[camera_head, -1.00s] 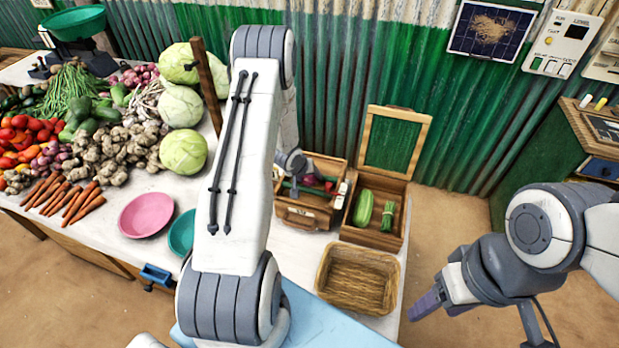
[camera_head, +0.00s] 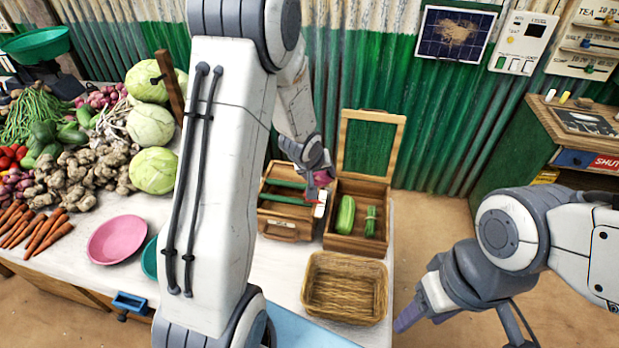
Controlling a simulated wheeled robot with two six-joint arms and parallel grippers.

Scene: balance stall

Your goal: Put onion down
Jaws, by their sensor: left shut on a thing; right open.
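My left gripper (camera_head: 322,178) is shut on a purple-red onion (camera_head: 324,176), above the right side of the left wooden box (camera_head: 283,230). Its fingers and part of the onion are hard to make out. Long green things lie in that box. The wooden box beside it (camera_head: 328,240) has an open lid and holds a green gourd (camera_head: 345,214) and a green bundle (camera_head: 370,221). My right gripper (camera_head: 402,322) is open and empty, low at the right, off the table's edge.
An empty wicker basket (camera_head: 345,287) stands in front of the boxes. A pink bowl (camera_head: 117,239) and a partly hidden teal bowl (camera_head: 149,258) stand left of my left arm. Vegetables, including cabbages (camera_head: 153,170) and ginger (camera_head: 85,168), are heaped at the left.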

